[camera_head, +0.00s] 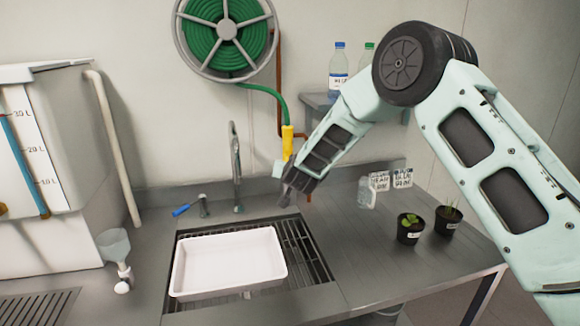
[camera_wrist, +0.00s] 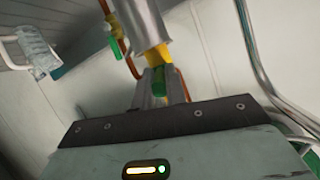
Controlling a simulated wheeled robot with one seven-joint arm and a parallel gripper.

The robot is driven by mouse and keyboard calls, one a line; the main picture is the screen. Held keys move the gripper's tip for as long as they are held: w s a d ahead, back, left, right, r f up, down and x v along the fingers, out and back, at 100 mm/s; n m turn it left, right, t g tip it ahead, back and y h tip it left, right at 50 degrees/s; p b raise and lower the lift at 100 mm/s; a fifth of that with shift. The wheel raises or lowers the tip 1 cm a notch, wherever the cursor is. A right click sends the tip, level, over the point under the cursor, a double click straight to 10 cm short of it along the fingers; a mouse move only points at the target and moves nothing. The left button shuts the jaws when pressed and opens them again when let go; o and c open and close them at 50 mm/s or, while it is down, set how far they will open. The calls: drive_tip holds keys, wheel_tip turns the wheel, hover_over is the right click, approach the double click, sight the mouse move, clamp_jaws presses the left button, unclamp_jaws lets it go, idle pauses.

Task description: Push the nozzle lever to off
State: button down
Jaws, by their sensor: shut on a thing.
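The yellow hose nozzle (camera_head: 288,140) hangs at the end of the green hose, in front of the back wall. In the wrist view its yellow part (camera_wrist: 157,58) is just beyond my gripper (camera_wrist: 160,86). My fingers are shut around a green piece (camera_wrist: 159,80) adjoining the yellow part. I cannot tell whether this piece is hose or lever. A silver cylinder (camera_wrist: 140,18) continues beyond the yellow part. A small green tab (camera_wrist: 114,46) shows left of it; I cannot tell whether that is the lever.
A green hose reel (camera_head: 226,35) hangs on the wall. A faucet (camera_head: 235,165) stands behind a white tray (camera_head: 228,288) on the sink grating. Two potted plants (camera_head: 410,232) (camera_head: 447,218) stand at the right. Bottles (camera_head: 339,70) stand on a small shelf. A copper pipe (camera_head: 279,85) runs behind the nozzle.

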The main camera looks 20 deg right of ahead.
idle(0.3)
drive_tip(key=c, duration=1.4)
unclamp_jaws()
drive_tip(key=b+v, duration=0.4)
drive_tip(key=v, duration=1.3)
drive_tip(key=shift+s+r, duration=0.15)
drive_tip(key=shift+r, duration=0.05)
